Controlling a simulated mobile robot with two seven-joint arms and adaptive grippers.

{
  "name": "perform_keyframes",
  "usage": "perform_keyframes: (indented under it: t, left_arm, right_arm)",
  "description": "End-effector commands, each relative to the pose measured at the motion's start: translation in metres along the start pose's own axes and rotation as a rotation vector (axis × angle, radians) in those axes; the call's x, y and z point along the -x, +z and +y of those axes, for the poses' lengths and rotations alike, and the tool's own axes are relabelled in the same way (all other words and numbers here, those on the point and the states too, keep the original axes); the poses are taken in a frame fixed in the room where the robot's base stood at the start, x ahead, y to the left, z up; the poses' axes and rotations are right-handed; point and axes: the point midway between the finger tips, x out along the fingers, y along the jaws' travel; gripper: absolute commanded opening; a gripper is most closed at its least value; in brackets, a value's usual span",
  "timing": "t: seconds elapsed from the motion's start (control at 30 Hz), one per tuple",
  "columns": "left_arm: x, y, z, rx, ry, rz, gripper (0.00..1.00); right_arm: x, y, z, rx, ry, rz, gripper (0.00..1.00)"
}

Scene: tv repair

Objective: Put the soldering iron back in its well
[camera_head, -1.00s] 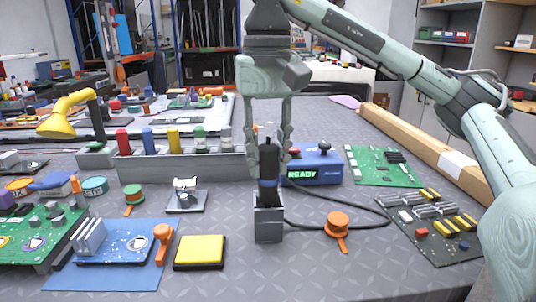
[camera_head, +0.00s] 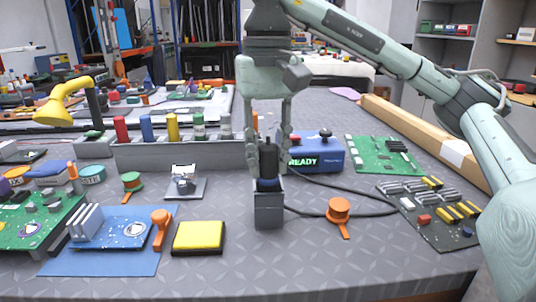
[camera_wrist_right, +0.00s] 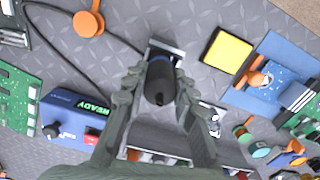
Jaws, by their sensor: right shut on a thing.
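The soldering iron (camera_head: 268,160) has a black handle with a blue band and stands upright. Its lower part is inside the grey well (camera_head: 268,213), with the blue band near the rim, and its tip is hidden. My right gripper (camera_head: 268,168) points down around the handle, one finger on each side, shut on it. The right wrist view shows the handle's end (camera_wrist_right: 160,82) between the fingers, with the well's rim (camera_wrist_right: 168,47) partly visible beyond. My left gripper is not in view.
A blue READY station (camera_head: 316,155) stands just behind and right of the well, with a black cable curving right. A yellow pad (camera_head: 199,237) lies left and an orange spool (camera_head: 339,211) right. A grey rack (camera_head: 180,155) stands behind. The mat in front is clear.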

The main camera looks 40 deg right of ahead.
Motion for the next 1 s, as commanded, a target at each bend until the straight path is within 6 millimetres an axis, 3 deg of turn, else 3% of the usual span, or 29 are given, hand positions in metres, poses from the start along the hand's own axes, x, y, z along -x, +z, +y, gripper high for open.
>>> perform_keyframes:
  t: [0.27,0.3,0.47,0.83,1.0]
  left_arm:
    - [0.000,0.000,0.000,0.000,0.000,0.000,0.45]
    - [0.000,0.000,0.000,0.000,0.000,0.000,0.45]
    - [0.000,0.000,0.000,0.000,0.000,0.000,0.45]
    - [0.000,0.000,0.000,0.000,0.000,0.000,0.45]
    - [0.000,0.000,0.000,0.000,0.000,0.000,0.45]
  right_arm:
    - [0.000,0.000,0.000,0.000,0.000,0.000,0.01]
    - [0.000,0.000,0.000,0.000,0.000,0.000,0.30]
    - [0.000,0.000,0.000,0.000,0.000,0.000,0.50]
    - [0.002,0.000,0.000,-0.001,0.000,0.000,0.51]
    - [0.018,-0.001,0.000,-0.001,-0.001,0.004,0.51]
